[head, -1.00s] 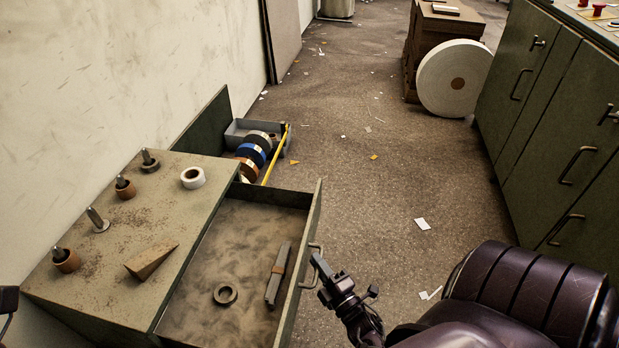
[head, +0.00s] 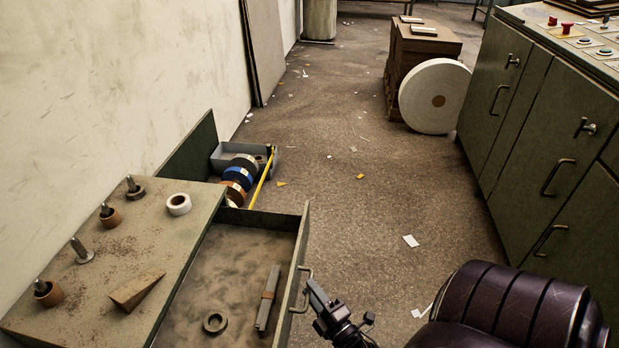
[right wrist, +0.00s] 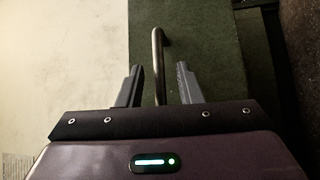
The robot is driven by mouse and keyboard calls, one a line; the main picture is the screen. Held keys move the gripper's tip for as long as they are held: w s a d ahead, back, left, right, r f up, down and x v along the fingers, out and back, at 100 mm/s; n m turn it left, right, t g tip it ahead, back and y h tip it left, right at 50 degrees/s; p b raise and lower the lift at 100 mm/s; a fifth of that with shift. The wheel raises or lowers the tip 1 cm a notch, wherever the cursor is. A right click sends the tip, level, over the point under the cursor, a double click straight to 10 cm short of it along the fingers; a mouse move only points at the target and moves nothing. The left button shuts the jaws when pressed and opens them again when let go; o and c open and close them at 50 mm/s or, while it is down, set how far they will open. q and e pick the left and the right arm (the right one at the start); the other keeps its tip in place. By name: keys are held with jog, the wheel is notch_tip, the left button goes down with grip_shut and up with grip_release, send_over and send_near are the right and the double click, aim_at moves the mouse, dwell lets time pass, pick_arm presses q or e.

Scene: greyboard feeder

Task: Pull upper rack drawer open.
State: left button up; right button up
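The upper rack drawer (head: 235,260) stands pulled out from the green rack (head: 120,262), its inside showing. Its front panel (head: 298,262) carries a bar handle (head: 302,290). My right gripper (head: 314,287) is at the handle in the head view. The right wrist view shows its two fingers apart, with the handle (right wrist: 158,55) between them and a gap on each side. My left gripper is not in view.
A ring (head: 215,322) and a narrow grey bar (head: 267,297) lie in the drawer. A wedge (head: 137,290), a white roll (head: 178,204) and several pegs stand on the rack top. Green cabinets (head: 550,140) line the right side. The floor between is free apart from scraps.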

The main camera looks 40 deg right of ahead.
jog(key=s+p, duration=0.1)
jog(key=s, duration=0.5)
jog(key=shift+a+f, duration=0.45)
